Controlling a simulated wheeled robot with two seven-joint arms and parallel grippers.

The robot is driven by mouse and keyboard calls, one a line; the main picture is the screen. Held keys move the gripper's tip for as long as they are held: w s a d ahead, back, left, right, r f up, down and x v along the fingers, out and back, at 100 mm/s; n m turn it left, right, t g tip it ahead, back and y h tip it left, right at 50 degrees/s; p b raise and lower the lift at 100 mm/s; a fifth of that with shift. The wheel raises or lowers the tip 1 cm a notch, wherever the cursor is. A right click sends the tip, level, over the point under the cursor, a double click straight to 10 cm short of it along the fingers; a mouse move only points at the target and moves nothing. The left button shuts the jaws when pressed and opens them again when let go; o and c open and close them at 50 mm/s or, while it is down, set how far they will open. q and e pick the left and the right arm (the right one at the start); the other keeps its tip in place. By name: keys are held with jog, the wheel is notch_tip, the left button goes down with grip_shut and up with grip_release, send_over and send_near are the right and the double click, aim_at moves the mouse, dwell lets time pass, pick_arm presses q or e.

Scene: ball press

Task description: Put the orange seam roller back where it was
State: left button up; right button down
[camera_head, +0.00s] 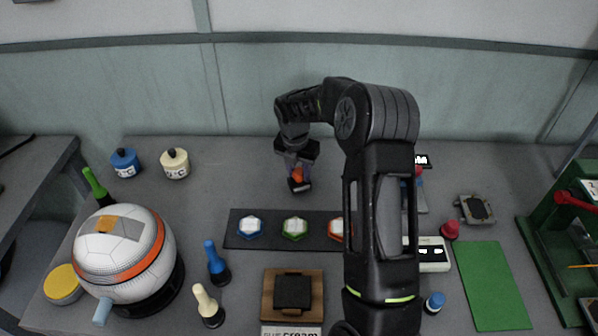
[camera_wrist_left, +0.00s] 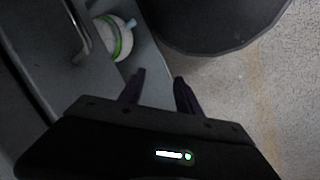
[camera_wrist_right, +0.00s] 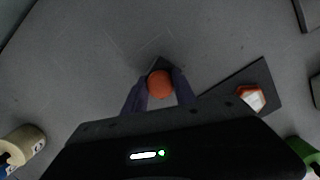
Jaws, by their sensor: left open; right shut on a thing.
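The orange seam roller (camera_head: 297,175) has a rounded orange top and a dark lower part. My right gripper (camera_head: 299,170) is shut on it, over the bare grey table behind the dark strip. In the right wrist view the orange top (camera_wrist_right: 160,84) sits between the fingertips (camera_wrist_right: 159,88), with the dark part just beyond it. I cannot tell whether the roller touches the table. My left gripper (camera_wrist_left: 160,88) is open and empty in the left wrist view, away from the table's middle; it is not in the head view.
A dark strip (camera_head: 270,238) holds several hexagonal pieces. Blue (camera_head: 217,264) and cream (camera_head: 207,304) handled tools stand left of a wooden block (camera_head: 268,310). A ball on a stand (camera_head: 140,262) is at left, a green mat (camera_head: 490,285) at right. My right arm hides part of the table.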

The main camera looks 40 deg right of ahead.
jog(key=shift+f, duration=0.35)
jog(key=shift+f, duration=0.15)
jog(key=c, duration=1)
grip_release()
